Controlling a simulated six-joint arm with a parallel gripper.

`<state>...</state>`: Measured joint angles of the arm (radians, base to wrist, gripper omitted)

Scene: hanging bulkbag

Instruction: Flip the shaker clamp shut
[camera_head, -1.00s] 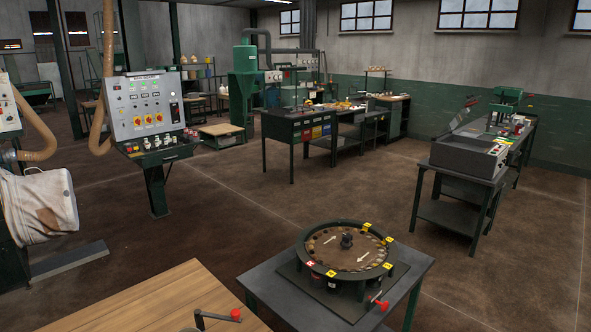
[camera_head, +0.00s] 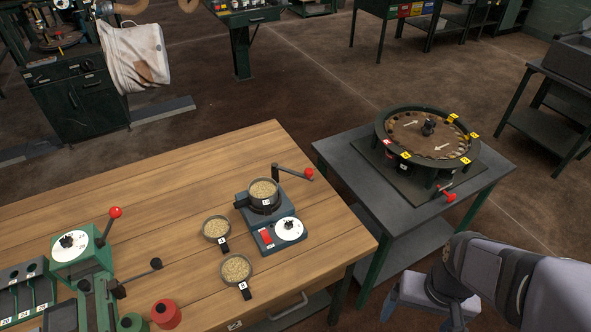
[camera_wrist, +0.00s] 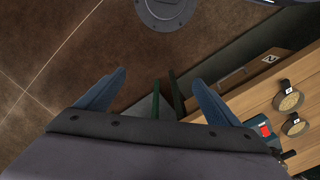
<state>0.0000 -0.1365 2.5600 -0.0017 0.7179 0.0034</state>
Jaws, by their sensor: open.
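The shaker (camera_head: 275,232) is a grey-blue unit on the wooden bench, with a red switch and a white dial. A round pan of grains (camera_head: 263,193) labelled 18 sits on it. Its clamp lever (camera_head: 291,172) is dark with a red knob (camera_head: 309,174); it sticks out to the right, away from the pan. In the wrist view, part of the shaker (camera_wrist: 262,128) shows at right. My gripper (camera_wrist: 158,76) is open and empty, its two blue fingers spread above the floor beside the bench.
Two pans of grains (camera_head: 216,229) (camera_head: 236,269) lie left of the shaker. A green press (camera_head: 84,258) with a red-knobbed lever stands further left. A grey table (camera_head: 350,167) with a round turntable (camera_head: 417,135) stands right of the bench, across a narrow gap.

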